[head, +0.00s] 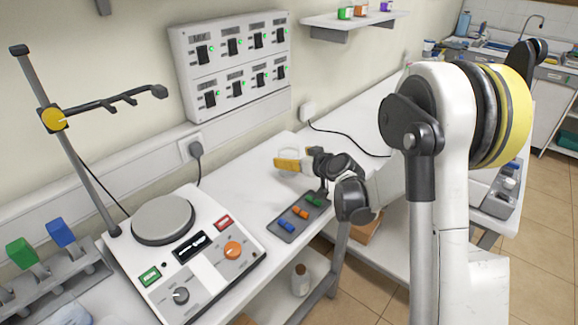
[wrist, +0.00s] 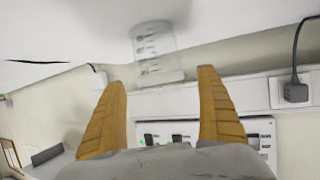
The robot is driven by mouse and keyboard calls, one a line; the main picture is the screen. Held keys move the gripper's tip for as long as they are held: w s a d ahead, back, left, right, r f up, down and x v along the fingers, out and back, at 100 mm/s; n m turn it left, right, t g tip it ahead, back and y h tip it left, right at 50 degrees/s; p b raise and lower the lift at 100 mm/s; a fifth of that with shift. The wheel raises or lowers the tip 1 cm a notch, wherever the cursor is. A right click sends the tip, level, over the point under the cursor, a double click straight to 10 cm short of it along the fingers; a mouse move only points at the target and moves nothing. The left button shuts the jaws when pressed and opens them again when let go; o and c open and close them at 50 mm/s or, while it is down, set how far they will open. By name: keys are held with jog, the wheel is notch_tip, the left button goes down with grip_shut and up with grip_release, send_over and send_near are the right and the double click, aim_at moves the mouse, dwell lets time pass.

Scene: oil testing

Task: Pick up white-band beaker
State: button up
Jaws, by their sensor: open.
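A clear glass beaker (wrist: 153,45) with pale markings and a whitish band shows in the wrist view, where the scene appears upside down. It sits just past and roughly centred between the fingertips of my gripper (wrist: 162,78). The two orange-yellow fingers are spread apart with nothing between them. In the head view my gripper (head: 285,164) is low over the white bench, and the beaker's faint rim (head: 290,151) shows just behind the fingers. The fingers hide most of the beaker there. I cannot tell whether they touch it.
A grey tray (head: 284,238) with blue, orange and green-topped items lies in front of my gripper. A hotplate (head: 165,220) with a stand is at left. A wall switch panel (head: 232,62), outlet and black cable are behind. The bench to the right is clear.

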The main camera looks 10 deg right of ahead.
jog(key=x, duration=0.3)
jog(key=shift+w+f+b, duration=0.15)
jog(key=shift+w+b, duration=0.05)
jog(key=shift+b, duration=0.2)
jog(key=shift+c, duration=0.2)
jog(key=c, duration=1.3)
jog(key=shift+o, duration=0.2)
